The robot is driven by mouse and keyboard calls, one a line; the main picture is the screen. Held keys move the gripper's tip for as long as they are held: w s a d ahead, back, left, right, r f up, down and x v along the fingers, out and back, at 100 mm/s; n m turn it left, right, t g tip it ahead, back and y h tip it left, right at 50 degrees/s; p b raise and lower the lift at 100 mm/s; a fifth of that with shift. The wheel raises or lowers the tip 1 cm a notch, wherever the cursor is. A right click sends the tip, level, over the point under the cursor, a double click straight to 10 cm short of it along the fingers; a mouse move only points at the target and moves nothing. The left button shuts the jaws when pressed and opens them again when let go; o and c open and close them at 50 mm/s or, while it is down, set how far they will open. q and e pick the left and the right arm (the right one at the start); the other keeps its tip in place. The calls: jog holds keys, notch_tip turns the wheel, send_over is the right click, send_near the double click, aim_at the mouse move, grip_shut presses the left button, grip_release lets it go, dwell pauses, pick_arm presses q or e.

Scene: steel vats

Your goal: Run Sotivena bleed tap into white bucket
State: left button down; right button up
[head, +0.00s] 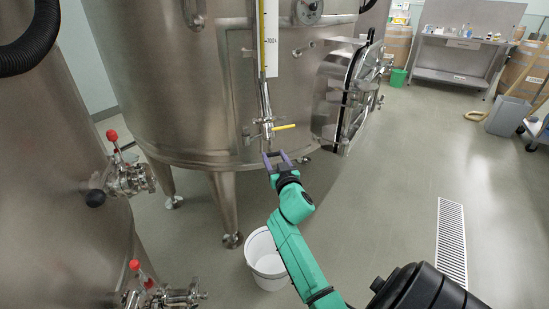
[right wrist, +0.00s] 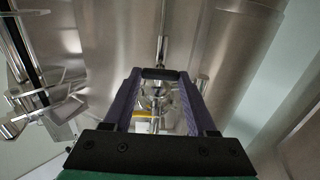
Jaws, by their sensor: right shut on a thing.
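A large steel vat (head: 185,85) stands ahead. A small steel tap (head: 266,126) with a yellow lever (head: 285,127) sits low on its front, under the level gauge (head: 266,40). The yellow lever (right wrist: 145,113) shows between the fingers in the right wrist view. My right gripper (head: 276,156) is just below the tap in the head view. Its purple fingers are shut on a short dark bar (right wrist: 160,73) that spans their tips; I cannot tell what it belongs to. The white bucket (head: 262,254) is low near the vat's leg, partly hidden by my right arm. My left gripper is out of view.
A second vat (head: 40,190) at left has valves with red knobs (head: 112,135). The large vat's round door (head: 355,95) is at right. A floor grate (head: 451,240) lies right, with open floor around it. A steel table (head: 460,58) stands at the back.

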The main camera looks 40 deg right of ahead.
jog(key=shift+n, duration=1.2)
jog(key=n, duration=0.9)
jog(key=shift+w+n+b, duration=0.1)
jog(key=shift+n+b, duration=0.2)
jog(key=shift+n, duration=1.9)
jog(key=shift+r, duration=0.1)
jog(key=o, duration=1.4)
jog(key=shift+c, duration=0.2)
jog(key=shift+f, duration=0.2)
